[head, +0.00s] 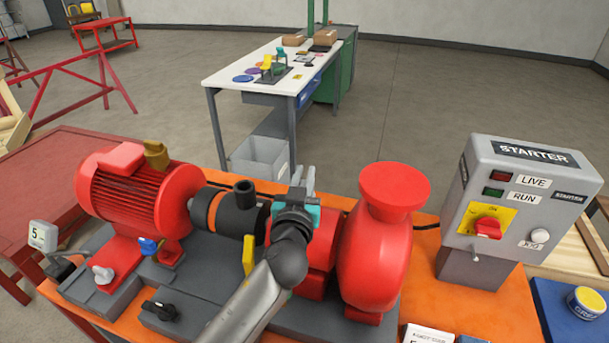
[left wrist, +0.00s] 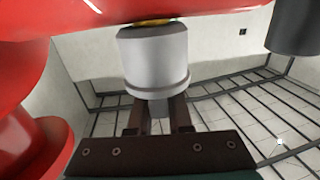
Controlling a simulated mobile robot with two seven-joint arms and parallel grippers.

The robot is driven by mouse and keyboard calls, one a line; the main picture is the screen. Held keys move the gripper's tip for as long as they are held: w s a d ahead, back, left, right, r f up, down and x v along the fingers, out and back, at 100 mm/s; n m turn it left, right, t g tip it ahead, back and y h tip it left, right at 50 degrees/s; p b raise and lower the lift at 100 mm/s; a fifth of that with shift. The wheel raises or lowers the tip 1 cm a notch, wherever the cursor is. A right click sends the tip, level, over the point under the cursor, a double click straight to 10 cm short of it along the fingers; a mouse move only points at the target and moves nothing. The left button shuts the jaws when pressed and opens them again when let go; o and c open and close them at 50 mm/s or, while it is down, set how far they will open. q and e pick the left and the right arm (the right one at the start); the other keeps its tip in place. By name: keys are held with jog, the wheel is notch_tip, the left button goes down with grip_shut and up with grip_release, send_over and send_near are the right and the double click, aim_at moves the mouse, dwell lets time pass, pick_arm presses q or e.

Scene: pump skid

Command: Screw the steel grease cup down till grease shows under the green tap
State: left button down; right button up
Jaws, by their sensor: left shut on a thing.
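The steel grease cup (left wrist: 155,65) fills the upper middle of the left wrist view. It is a smooth grey cylinder with a wider rim and a narrower part below, and a bit of yellow shows at its far end, against red metal. My left gripper (left wrist: 157,118) has its two dark fingers on either side of the narrower part and is shut on the cup. In the head view my left gripper (head: 303,180) is over the pump skid, between the black coupling and the red pump; the cup is hidden there. I cannot make out a green tap or any grease. My right gripper is out of view.
The red motor (head: 135,195) is at the left of the skid and the red pump casing (head: 385,245) close right of my gripper. A yellow lever (head: 248,255) stands beside my forearm. The starter box (head: 515,195) is at right. A white-topped bench (head: 250,72) stands behind.

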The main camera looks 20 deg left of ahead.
pick_arm(q)
jog(key=shift+h, duration=0.4)
jog(key=m+h+p, duration=0.1)
jog(key=h, duration=0.1)
jog(key=m+h+p, duration=0.2)
jog(key=h, duration=0.1)
jog(key=d+m+h+p, duration=0.1)
jog(key=m+h, duration=0.1)
jog(key=shift+r+g, duration=0.2)
jog(key=shift+g, duration=0.1)
jog(key=m+h, duration=0.1)
jog(key=m+g+h+p, duration=0.1)
jog(key=h, duration=0.1)
jog(key=shift+s+d, duration=0.1)
jog(key=shift+d, duration=0.2)
jog(key=shift+s+d+f+m+g+h+p, duration=0.1)
jog(key=shift+d+m+g+h+p, duration=0.05)
jog(key=shift+m+g+h, duration=0.4)
jog(key=shift+s+d+m+g+h+p, duration=0.15)
jog(key=shift+m+g+h, duration=0.15)
jog(key=shift+h, duration=0.35)
jog(key=shift+w, duration=0.1)
jog(key=c, duration=0.8)
grip_release()
jog(key=shift+c, duration=0.2)
jog(key=shift+f, duration=0.1)
